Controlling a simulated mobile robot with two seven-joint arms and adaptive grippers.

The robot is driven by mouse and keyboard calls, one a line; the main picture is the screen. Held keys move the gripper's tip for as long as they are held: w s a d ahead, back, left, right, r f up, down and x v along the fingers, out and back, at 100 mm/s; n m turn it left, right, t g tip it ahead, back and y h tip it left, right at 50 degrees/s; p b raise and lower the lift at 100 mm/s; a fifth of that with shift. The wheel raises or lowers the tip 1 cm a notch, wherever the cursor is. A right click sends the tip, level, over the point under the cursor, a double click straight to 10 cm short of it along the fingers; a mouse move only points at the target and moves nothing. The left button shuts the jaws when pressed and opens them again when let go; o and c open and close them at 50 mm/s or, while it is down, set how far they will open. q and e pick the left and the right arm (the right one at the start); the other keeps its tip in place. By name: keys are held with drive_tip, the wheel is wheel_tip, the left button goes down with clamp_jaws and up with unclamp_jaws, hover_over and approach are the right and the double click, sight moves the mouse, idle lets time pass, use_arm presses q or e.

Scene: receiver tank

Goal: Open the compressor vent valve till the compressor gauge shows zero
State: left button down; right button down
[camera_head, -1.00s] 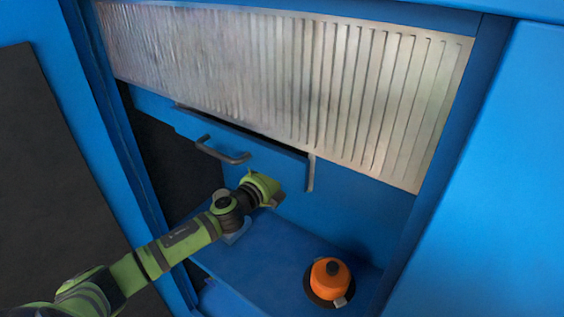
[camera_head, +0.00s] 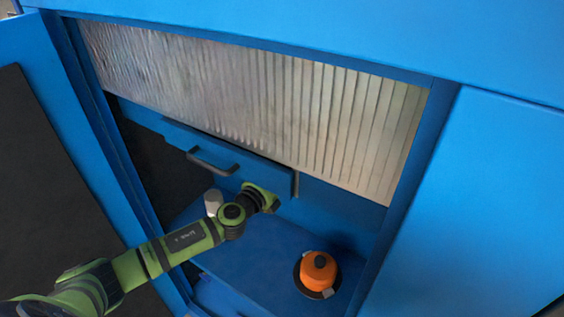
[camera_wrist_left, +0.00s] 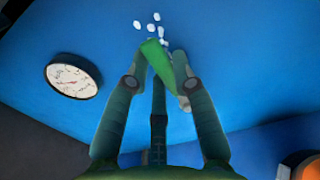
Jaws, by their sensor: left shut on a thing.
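In the left wrist view, my left gripper (camera_wrist_left: 158,85) is shut on a green lever (camera_wrist_left: 160,62), which I take to be the compressor vent valve handle. The lever lies slantwise between the two fingers. Several small white blobs (camera_wrist_left: 150,27) show just beyond it against the blue panel. A round white gauge (camera_wrist_left: 73,78) with a dark rim is to the left of the fingers; its needle is too small to read. In the head view, my left gripper (camera_head: 272,203) is below the drawer-like blue panel, and its fingertips and the lever are hidden. My right gripper is not in view.
An orange round knob or cap (camera_head: 318,271) stands on the blue shelf (camera_head: 245,255), right of my arm. A dark handle (camera_head: 212,163) sits on the blue panel above. A pale cylinder (camera_head: 213,201) is beside my wrist. A ribbed metal panel (camera_head: 260,95) spans the back.

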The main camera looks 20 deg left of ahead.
use_arm(q)
drive_tip(key=shift+d, duration=0.1)
idle(0.4)
drive_tip(key=c, duration=1)
unclamp_jaws()
drive_tip(key=s, duration=0.4)
drive_tip(key=s+a, duration=0.1)
drive_tip(key=s, duration=0.6)
drive_tip(key=shift+s+a, duration=0.3)
drive_tip(key=shift+s, duration=0.1)
